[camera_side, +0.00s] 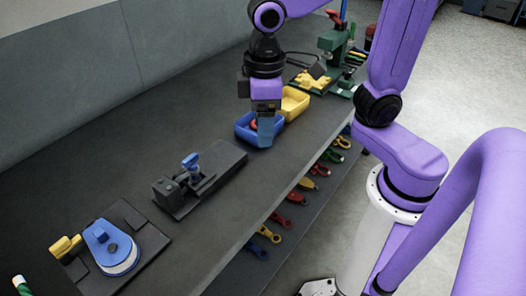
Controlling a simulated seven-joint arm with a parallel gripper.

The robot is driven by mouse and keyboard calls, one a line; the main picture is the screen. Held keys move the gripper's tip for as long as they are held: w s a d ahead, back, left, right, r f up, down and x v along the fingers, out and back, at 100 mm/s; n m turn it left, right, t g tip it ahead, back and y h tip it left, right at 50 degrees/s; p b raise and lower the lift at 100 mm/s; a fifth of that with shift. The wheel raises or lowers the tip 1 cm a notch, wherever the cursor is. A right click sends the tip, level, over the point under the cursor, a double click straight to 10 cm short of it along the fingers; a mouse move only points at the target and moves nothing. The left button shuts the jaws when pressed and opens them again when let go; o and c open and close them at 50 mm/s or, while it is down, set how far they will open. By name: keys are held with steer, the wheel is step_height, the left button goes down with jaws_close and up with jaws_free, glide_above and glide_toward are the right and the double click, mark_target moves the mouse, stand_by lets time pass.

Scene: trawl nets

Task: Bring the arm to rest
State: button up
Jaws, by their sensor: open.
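My gripper (267,122) points down over the blue tray (244,130) on the dark bench. Its jaws are open, though the gap between the fingers is hard to make out from this side. A small red thing (254,125) shows in the blue tray, partly hidden behind the gripper. I cannot tell whether the gripper touches the tray or the red thing. My purple arm comes in from the right and above.
A yellow tray (295,102) adjoins the blue one. A green press (337,62) stands behind. A dark clamp fixture (200,180) and a blue round device (112,246) sit nearer on the bench (150,130). Several coloured tools hang along the front edge.

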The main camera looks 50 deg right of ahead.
steer(key=s+d+f+n, duration=0.3)
steer(key=s+d, duration=0.4)
steer(key=s, duration=0.5)
steer(key=shift+d+f+n, duration=0.4)
steer(key=shift+n, duration=0.2)
